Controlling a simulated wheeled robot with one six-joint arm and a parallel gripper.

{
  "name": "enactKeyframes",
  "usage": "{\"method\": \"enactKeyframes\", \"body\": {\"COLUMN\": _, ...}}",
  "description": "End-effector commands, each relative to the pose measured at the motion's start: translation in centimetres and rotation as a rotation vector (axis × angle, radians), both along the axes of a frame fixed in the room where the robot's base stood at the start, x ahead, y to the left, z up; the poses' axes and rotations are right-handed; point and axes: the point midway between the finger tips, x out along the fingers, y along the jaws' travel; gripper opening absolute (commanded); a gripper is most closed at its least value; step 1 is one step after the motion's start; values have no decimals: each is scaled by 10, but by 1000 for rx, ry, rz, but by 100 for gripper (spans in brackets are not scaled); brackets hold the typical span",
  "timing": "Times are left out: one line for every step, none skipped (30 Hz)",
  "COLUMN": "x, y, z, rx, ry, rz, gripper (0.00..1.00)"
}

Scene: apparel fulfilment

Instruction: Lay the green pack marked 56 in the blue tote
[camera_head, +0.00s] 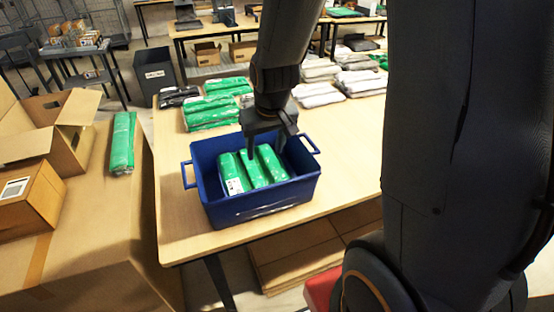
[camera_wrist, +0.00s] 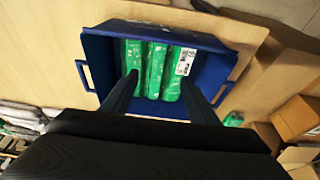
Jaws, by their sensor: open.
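The blue tote (camera_head: 262,206) stands on the wooden table near its front left corner. Three green packs lie side by side in it: a left one (camera_head: 233,173), a middle one (camera_head: 253,169) and a right one (camera_head: 272,163). They also show in the wrist view, where one pack (camera_wrist: 181,68) bears a white label. I cannot read any number 56. My gripper (camera_head: 270,151) is open over the tote, its fingers pointing down at the packs. In the wrist view my two fingers (camera_wrist: 158,97) are spread, with nothing held between them.
Stacks of green packs (camera_head: 210,112), black packs (camera_head: 178,97) and white packs (camera_head: 318,95) lie behind the tote. Another green pack (camera_head: 122,143) lies on a large carton at left, beside open cardboard boxes (camera_head: 45,130). The table right of the tote is clear.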

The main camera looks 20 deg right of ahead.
Motion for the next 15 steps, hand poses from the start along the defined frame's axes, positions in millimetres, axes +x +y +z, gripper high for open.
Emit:
{"method": "enactKeyframes", "body": {"x": -20, "y": 0, "z": 11, "rx": 0, "ry": 9, "rz": 0, "gripper": 54}}
{"method": "enactKeyframes", "body": {"x": -32, "y": 0, "z": 15, "rx": 0, "ry": 18, "rz": 0, "gripper": 54}}
{"method": "enactKeyframes", "body": {"x": -46, "y": 0, "z": 20, "rx": 0, "ry": 29, "rz": 0, "gripper": 54}}
{"method": "enactKeyframes", "body": {"x": -55, "y": 0, "z": 23, "rx": 0, "ry": 36, "rz": 0, "gripper": 54}}
{"method": "enactKeyframes", "body": {"x": -64, "y": 0, "z": 26, "rx": 0, "ry": 43, "rz": 0, "gripper": 54}}
{"method": "enactKeyframes", "body": {"x": -75, "y": 0, "z": 28, "rx": 0, "ry": 50, "rz": 0, "gripper": 54}}
{"method": "enactKeyframes", "body": {"x": -81, "y": 0, "z": 30, "rx": 0, "ry": 56, "rz": -1, "gripper": 54}}
{"method": "enactKeyframes", "body": {"x": -87, "y": -1, "z": 31, "rx": 0, "ry": 61, "rz": 0, "gripper": 54}}
{"method": "enactKeyframes", "body": {"x": -93, "y": -2, "z": 32, "rx": 0, "ry": 66, "rz": 0, "gripper": 54}}
{"method": "enactKeyframes", "body": {"x": -96, "y": -2, "z": 33, "rx": 0, "ry": 67, "rz": 0, "gripper": 54}}
{"method": "enactKeyframes", "body": {"x": -98, "y": -2, "z": 33, "rx": 0, "ry": 70, "rz": -1, "gripper": 54}}
{"method": "enactKeyframes", "body": {"x": -101, "y": -2, "z": 33, "rx": 0, "ry": 73, "rz": -1, "gripper": 54}}
{"method": "enactKeyframes", "body": {"x": -102, "y": -2, "z": 33, "rx": 0, "ry": 75, "rz": -1, "gripper": 54}}
{"method": "enactKeyframes", "body": {"x": -102, "y": -2, "z": 33, "rx": 0, "ry": 75, "rz": -1, "gripper": 54}}
{"method": "enactKeyframes", "body": {"x": -102, "y": -2, "z": 33, "rx": 0, "ry": 76, "rz": -1, "gripper": 54}}
